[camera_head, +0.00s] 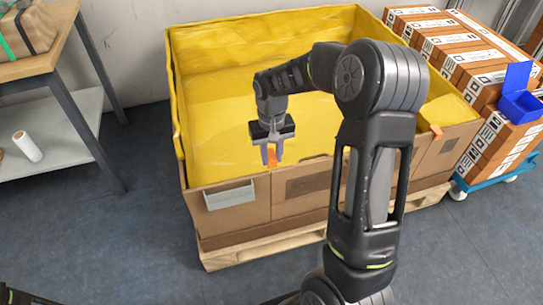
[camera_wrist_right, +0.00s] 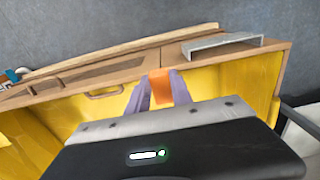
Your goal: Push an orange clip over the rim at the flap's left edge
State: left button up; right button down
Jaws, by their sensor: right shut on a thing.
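My right gripper (camera_head: 271,153) is shut on a small orange clip (camera_head: 271,158) at the front rim of the large cardboard box (camera_head: 240,215). In the right wrist view the clip (camera_wrist_right: 160,86) sits between the two purple-grey fingers (camera_wrist_right: 160,92), its end at the wooden-looking rim (camera_wrist_right: 165,62). I cannot tell how far the clip is over the rim. The flap (camera_head: 300,188) is the front panel right of a seam below the clip. A second orange clip (camera_head: 437,130) is on the rim further right. My left gripper is not in view.
Yellow liner (camera_head: 215,105) covers the box inside. A grey-white holder (camera_head: 230,196) is on the front wall, left of the clip. A blue bin (camera_head: 518,100) stands on stacked cartons (camera_head: 490,140) at right. A table (camera_head: 50,65) stands at left. The floor in front is clear.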

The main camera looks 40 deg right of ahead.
aim_at(272, 166)
jog(key=shift+f, duration=0.15)
jog(key=shift+f+b, duration=1.85)
jog(key=shift+f, duration=0.3)
notch_tip(272, 166, down, 2)
jog(key=shift+s+f+b, duration=0.1)
jog(key=shift+b, duration=0.45)
jog(key=shift+s+a+f, duration=0.1)
jog(key=c, duration=1.3)
grip_release()
jog(key=shift+o, duration=1.2)
jog(key=shift+r, duration=0.25)
notch_tip(272, 166, up, 8)
jog(key=shift+r+p, duration=0.1)
jog(key=shift+p, duration=0.8)
